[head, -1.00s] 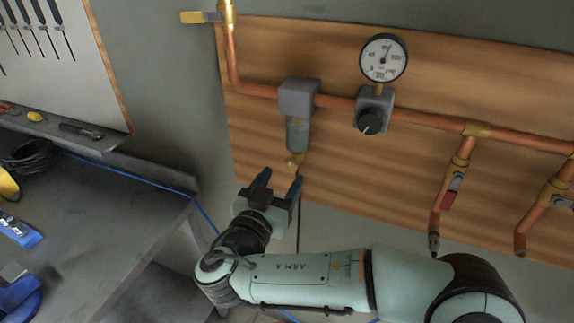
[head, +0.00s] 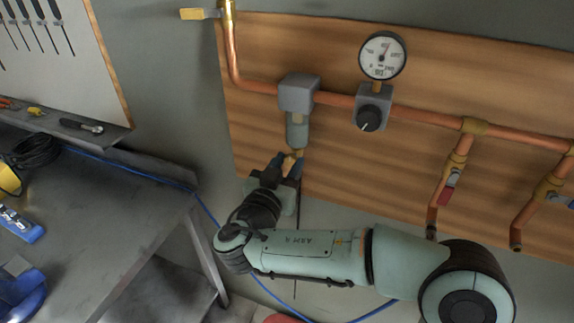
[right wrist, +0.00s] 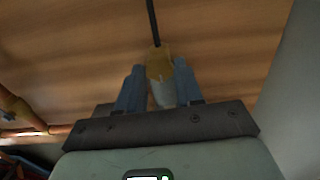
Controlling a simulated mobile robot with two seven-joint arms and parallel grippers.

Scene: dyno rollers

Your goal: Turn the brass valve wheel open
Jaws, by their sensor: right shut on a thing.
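A small brass fitting (head: 292,154) sits under the grey filter bowl (head: 297,132) on the wooden board. It is the only brass piece at my gripper, and I cannot make out a clear wheel shape on it. My right gripper (head: 285,167) reaches it from below and is shut on it. In the right wrist view, the brass fitting (right wrist: 158,62) shows between the two dark blue-grey fingers (right wrist: 160,82) of my right gripper, and the fingers partly hide it. My left gripper is not in view.
A copper pipe (head: 420,116) crosses the wooden board (head: 450,60), with a dial gauge (head: 382,56) and a black-knobbed regulator (head: 372,113). A yellow-handled valve (head: 199,14) is at top left, and drop pipes (head: 448,180) hang at right. A grey workbench (head: 110,200) stands at left.

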